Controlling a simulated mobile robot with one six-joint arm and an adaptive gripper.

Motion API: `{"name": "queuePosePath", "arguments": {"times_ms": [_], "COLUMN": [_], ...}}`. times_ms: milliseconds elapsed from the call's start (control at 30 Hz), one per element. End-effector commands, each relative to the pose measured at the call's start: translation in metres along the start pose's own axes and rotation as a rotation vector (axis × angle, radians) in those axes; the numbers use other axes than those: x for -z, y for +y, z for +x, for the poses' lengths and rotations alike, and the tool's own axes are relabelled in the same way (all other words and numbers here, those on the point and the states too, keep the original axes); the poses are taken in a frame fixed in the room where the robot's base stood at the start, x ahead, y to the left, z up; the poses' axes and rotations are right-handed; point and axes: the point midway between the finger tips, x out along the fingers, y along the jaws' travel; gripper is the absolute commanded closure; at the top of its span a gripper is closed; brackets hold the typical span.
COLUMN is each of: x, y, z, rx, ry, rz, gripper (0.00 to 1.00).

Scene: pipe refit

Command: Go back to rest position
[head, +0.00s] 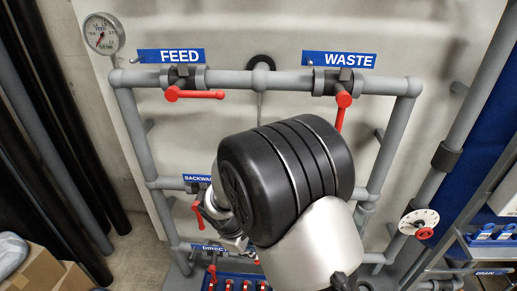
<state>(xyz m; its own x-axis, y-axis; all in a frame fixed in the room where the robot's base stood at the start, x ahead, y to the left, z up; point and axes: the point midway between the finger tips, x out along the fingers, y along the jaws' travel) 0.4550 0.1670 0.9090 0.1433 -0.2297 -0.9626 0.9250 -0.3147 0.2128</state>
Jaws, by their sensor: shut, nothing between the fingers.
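My arm fills the middle of the head view, with a large black ribbed joint and a silver link. My gripper (236,243) shows only in part as small metal pieces at the joint's lower left; it is shut and empty, and its fingertips are mostly hidden. It is in front of the lower part of the pipe frame, near the BACKWASH label (197,178) and a red valve lever (197,214). I cannot tell whether it touches that lever.
The grey pipe frame (225,79) carries the FEED lever (195,94), lying horizontal, and the WASTE lever (341,112), pointing down. A gauge (103,34) is at upper left. A white dial (419,222) is at right. Cardboard boxes (35,272) are at lower left.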

Motion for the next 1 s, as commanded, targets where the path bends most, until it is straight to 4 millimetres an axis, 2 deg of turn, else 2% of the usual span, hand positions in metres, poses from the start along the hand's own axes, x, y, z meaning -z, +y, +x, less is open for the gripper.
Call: {"name": "queuePosePath", "arguments": {"times_ms": [33,233,367,500,733,900,1000], "x": [-0.017,-0.09,-0.138,-0.185,-0.243,-0.264,-0.269], "y": [0.011,0.025,0.019,0.0,-0.048,-0.079,-0.089], "z": [-0.024,-0.101,-0.142,-0.178,-0.216,-0.226,-0.228], "rx": [-0.007,-0.006,-0.002,0.005,0.02,0.031,0.036], "ry": [0.017,0.075,0.119,0.172,0.275,0.336,0.357], "rz": [0.072,0.37,0.559,0.753,1.048,1.195,1.24], "gripper": [1.0,1.0,1.0,1.0,1.0,1.0,1.0]}}
